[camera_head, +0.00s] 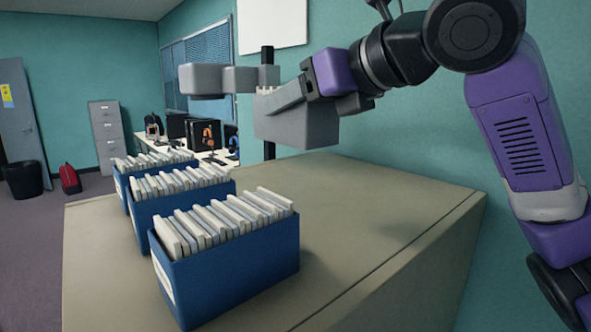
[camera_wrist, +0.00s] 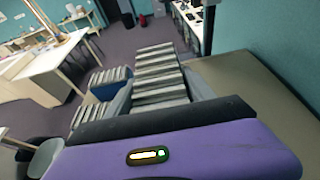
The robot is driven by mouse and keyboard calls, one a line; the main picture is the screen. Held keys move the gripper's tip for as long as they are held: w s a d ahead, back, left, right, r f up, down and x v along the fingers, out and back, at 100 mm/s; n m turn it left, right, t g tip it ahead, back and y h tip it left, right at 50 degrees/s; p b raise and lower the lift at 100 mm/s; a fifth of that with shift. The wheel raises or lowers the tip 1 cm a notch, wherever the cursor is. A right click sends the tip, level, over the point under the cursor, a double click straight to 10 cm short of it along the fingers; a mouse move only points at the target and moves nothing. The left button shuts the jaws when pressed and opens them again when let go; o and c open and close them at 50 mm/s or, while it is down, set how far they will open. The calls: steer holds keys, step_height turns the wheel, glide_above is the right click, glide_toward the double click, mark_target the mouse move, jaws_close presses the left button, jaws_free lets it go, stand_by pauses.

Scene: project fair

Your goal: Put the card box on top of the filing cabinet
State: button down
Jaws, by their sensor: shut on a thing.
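My gripper (camera_head: 262,100) is raised above the right back of the beige cabinet top, reaching in from the right. Its grey jaws are shut on what looks like a card box, mostly hidden by the near jaw; only pale ridged edges (camera_head: 268,88) show. In the wrist view, a row of pale cards (camera_wrist: 160,80) fills the space between the grey jaws. Three blue card boxes (camera_head: 235,275) full of pale cards stand upright in a row along the left of the beige cabinet top (camera_head: 390,205). A grey filing cabinet (camera_head: 107,135) with drawers stands at the far left.
The middle and right of the beige top are clear. A black bin (camera_head: 25,180) and a red bag (camera_head: 69,179) are on the floor at the left. White tables (camera_wrist: 45,75) show in the wrist view.

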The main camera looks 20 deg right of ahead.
step_height(320, 180, down, 11)
steer(key=shift+r+p, duration=0.15)
steer(key=shift+p, duration=0.25)
steer(key=shift+c, duration=1.9)
jaws_free()
steer(key=b+v, duration=0.2)
steer(key=v, duration=1)
steer(key=shift+b, duration=0.35)
